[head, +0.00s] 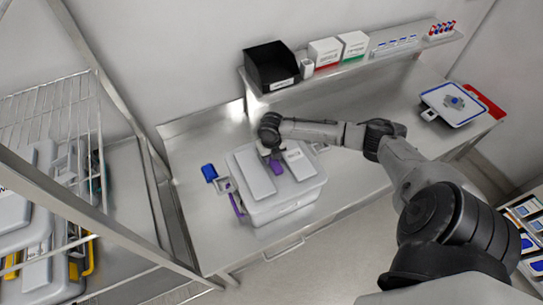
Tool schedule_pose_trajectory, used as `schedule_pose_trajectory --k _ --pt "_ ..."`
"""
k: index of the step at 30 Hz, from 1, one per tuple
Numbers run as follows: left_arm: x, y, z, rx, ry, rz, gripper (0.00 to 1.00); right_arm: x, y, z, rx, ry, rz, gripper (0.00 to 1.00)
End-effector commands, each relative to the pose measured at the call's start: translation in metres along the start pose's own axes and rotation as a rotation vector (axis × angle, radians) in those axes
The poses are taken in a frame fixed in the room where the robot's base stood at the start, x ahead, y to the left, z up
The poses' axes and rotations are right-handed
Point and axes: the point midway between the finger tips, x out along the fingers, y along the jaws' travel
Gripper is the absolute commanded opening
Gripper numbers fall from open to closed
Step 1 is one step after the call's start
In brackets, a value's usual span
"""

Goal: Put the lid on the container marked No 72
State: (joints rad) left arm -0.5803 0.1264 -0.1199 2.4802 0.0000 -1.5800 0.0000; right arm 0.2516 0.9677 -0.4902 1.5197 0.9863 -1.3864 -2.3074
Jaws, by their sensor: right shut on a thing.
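A grey-white container (290,209) stands on the steel bench, and no number can be read on it from here. A pale lid (255,178) with two raised panels lies over its top. I cannot tell whether the lid is fully seated or slightly above the rim. My right gripper (271,157) is over the middle of the lid, pointing down, shut at a purple piece (277,167) between the panels. The fingertips are partly hidden and small. A second purple piece (236,204) shows at the container's left side. My left gripper is not in view.
A blue-ended item (209,172) lies left of the container. A blue-edged white case (455,103) rests near a red mat (485,101) at the right. A shelf behind holds a black bin (271,66) and boxes (324,52). A wire rack (55,110) stands left. The bench's middle right is clear.

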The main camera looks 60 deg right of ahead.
Motion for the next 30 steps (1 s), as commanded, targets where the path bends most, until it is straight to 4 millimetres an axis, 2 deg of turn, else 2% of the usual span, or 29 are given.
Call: schedule_pose_trajectory --k 18,30 --pt "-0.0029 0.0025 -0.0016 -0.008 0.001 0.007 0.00 -0.0015 0.0004 0.0013 0.001 -0.002 0.002 0.00" --pt "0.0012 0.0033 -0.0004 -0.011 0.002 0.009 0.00 0.0064 0.0006 0.0012 0.000 -0.002 0.002 0.00"
